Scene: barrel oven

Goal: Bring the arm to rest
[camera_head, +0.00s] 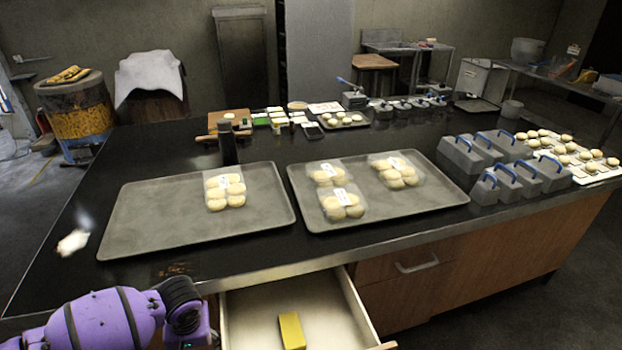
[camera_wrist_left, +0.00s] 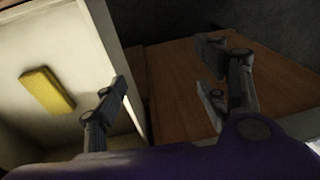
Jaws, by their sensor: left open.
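My left arm (camera_head: 110,318) is purple and comes in at the bottom left of the head view, in front of the counter and beside an open drawer. My left gripper (camera_wrist_left: 163,80) shows in the left wrist view with its dark fingers spread wide and nothing between them. It is in front of the wooden cabinet face (camera_wrist_left: 175,90) and close to the drawer's side wall. The gripper's fingers are not visible in the head view. My right arm and gripper are in neither view.
The open drawer (camera_head: 250,312) holds a yellow block (camera_head: 291,330). Two grey trays (camera_head: 140,215) (camera_head: 285,185) with bagged buns lie on the black counter. Grey blue-handled boxes (camera_head: 505,165) and loose buns are at the right. A dark bottle (camera_head: 228,145) stands behind the left tray.

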